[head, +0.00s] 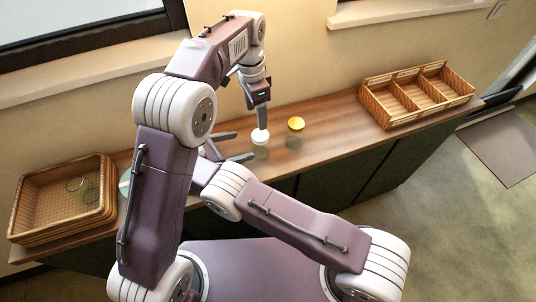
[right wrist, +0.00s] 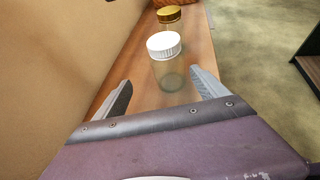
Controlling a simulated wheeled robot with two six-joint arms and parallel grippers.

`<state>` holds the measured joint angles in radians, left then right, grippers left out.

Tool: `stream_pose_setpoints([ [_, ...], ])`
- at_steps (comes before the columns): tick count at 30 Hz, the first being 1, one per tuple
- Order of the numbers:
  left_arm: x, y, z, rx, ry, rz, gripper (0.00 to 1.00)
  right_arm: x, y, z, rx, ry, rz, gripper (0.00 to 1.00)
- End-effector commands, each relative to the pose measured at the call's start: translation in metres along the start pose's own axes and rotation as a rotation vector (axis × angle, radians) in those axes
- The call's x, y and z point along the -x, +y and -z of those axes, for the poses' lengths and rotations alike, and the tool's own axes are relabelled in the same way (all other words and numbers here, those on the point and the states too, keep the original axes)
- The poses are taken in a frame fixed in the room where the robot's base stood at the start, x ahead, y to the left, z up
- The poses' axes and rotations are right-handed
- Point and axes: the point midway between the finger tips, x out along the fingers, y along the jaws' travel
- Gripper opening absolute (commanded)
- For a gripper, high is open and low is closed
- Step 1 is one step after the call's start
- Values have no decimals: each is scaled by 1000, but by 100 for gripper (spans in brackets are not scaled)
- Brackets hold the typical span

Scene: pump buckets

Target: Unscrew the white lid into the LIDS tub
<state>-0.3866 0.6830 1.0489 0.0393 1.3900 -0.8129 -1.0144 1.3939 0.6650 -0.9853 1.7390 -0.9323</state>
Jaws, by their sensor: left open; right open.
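A clear jar (head: 261,153) with a white lid (head: 260,136) stands upright on the wooden counter. In the right wrist view, the white lid (right wrist: 164,45) sits on the jar (right wrist: 171,76), and nothing touches it there. My left gripper (head: 263,126) is open and points down, just above or behind the lid in the head view. My right gripper (head: 238,146) is open and low, left of the jar. In its wrist view, the fingers (right wrist: 160,78) spread on either side with the jar ahead between them. I cannot make out a LIDS label.
A second jar with a gold lid (head: 296,124) stands right of the white-lidded one. A divided wicker basket (head: 394,122) is at the counter's right end. A wicker tray (head: 33,191) holding glass jars is at the left. A pale teal round object (head: 124,184) is partly hidden by my arm.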

Motion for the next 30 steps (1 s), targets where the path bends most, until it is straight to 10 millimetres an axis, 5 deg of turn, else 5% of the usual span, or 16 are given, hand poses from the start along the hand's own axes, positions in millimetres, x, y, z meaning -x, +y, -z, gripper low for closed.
stream_pose_setpoints([
  [10, -3, 3, 2, -67, -44, 12, 67, -9, -9, 7, -16, -24, 39, 83],
  [22, -3, 3, 2, -64, -43, 11, 67, -94, -13, 5, -16, -23, 41, 83],
  [30, -3, 3, 2, -64, -42, 11, 67, -120, -13, 5, -17, -22, 37, 83],
])
